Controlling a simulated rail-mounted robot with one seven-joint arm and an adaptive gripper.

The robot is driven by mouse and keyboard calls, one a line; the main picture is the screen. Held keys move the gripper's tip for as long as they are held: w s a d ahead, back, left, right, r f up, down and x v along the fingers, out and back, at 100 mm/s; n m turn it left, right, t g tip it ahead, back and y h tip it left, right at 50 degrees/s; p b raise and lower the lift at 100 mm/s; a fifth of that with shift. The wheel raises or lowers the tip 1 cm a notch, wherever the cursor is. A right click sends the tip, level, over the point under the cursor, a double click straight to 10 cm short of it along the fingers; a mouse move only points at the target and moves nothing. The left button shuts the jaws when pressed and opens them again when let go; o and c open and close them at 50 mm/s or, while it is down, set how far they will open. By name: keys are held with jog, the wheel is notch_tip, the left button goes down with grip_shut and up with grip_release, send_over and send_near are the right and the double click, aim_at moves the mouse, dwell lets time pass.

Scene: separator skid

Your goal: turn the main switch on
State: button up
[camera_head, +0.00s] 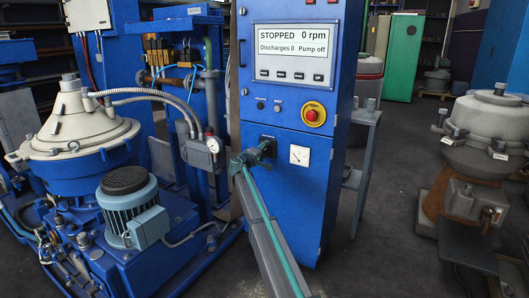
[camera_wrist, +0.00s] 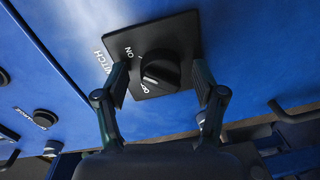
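The main switch is a black rotary knob (camera_wrist: 160,70) on a square black plate (camera_wrist: 182,28) on the blue cabinet face. Its plate carries ON and OFF lettering, and a pale mark on the knob lies near the OFF lettering. In the head view the switch (camera_head: 268,141) shows partly behind my gripper (camera_head: 248,158), below the emergency stop. In the wrist view my gripper (camera_wrist: 160,74) is open, with one finger on each side of the knob. Gaps show between the fingers and the knob, and nothing is held.
The blue cabinet (camera_head: 282,190) has a screen (camera_head: 291,53) reading STOPPED, 0 rpm, Pump off. A red emergency stop (camera_head: 313,114) and a square gauge (camera_head: 299,155) sit close to the switch. The separator (camera_head: 75,130) and motor (camera_head: 128,200) stand left.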

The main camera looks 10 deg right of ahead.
jog(key=shift+s, duration=0.1)
jog(key=v, duration=1.1)
jog(key=shift+s+a, duration=0.25)
jog(key=shift+a, duration=0.15)
